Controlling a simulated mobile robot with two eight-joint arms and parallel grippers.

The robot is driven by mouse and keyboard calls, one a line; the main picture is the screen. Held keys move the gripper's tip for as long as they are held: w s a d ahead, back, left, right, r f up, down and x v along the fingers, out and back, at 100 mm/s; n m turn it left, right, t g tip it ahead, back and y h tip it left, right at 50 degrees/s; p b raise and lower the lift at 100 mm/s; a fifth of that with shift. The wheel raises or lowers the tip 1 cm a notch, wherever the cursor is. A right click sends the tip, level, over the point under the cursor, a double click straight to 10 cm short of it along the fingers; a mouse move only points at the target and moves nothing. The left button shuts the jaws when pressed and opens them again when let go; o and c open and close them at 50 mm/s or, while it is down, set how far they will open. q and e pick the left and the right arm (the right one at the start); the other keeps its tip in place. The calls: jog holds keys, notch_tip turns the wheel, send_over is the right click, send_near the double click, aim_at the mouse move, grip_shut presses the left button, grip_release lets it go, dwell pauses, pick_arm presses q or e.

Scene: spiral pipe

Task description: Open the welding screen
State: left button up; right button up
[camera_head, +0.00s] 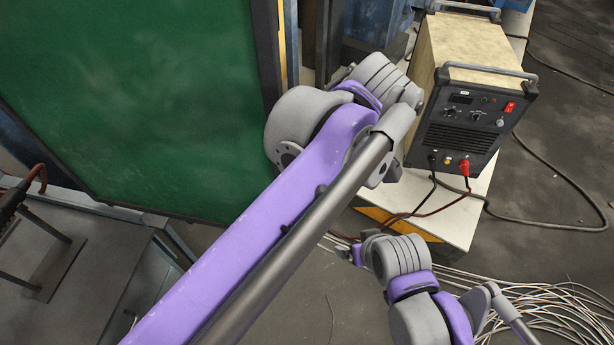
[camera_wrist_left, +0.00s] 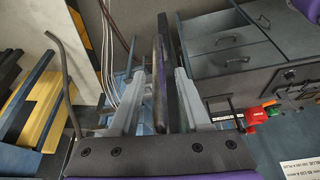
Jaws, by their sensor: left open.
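The welding screen is a green panel (camera_head: 130,90) in a dark frame at the left of the head view. It stands upright. My left arm crosses in front of its right edge, and my left gripper is hidden there. In the left wrist view my left gripper (camera_wrist_left: 158,75) is open, with one finger on each side of a thin dark upright edge (camera_wrist_left: 160,50), which looks like the screen's frame seen edge-on. Whether the fingers touch it I cannot tell. My right arm is at the lower right of the head view; its gripper does not show.
A welding machine (camera_head: 470,110) stands on a pale block (camera_head: 455,215) at the right. Loose cables (camera_head: 550,300) lie on the floor. A metal bench (camera_head: 75,270) is at the lower left. Drawers (camera_wrist_left: 235,45) and a red-handled clamp (camera_wrist_left: 240,122) are right of the gripper.

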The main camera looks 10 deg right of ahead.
pick_arm(q)
jog(key=p+v, duration=0.1)
jog(key=v, duration=0.9)
jog(key=shift+r, duration=0.2)
pick_arm(e)
jog(key=shift+w+r, duration=0.3)
jog(key=shift+r, duration=0.4)
